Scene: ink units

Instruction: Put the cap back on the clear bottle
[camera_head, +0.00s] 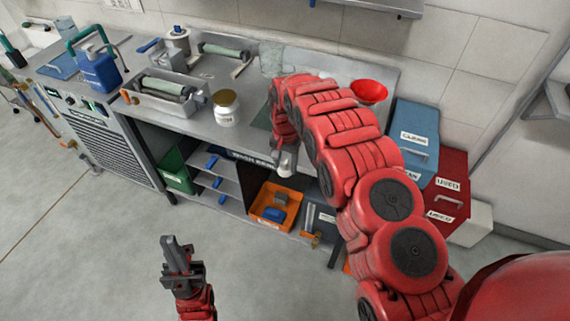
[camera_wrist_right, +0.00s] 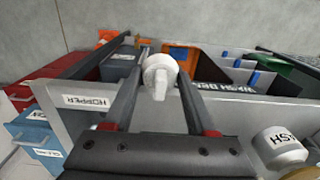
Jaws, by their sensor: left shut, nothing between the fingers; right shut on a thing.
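My right gripper (camera_head: 285,165) hangs at the front edge of the counter, pointing down. It is shut on a small white cap (camera_wrist_right: 158,76), which sits between the fingertips in the right wrist view and also shows in the head view (camera_head: 288,159). A pale see-through shape (camera_head: 272,58) at the back of the counter, left of my right arm, may be the clear bottle; its outline is faint and I cannot tell its mouth. My left gripper (camera_head: 177,243) is shut and empty, low over the floor in front of the bench.
A lidded white jar (camera_head: 228,110) stands left of my right gripper. A roller tray (camera_head: 165,98) and a blue container (camera_head: 100,70) are further left. A red bowl (camera_head: 369,91), a blue bin (camera_head: 413,140) and a red bin (camera_head: 446,190) are right. An orange crate (camera_head: 262,213) sits below.

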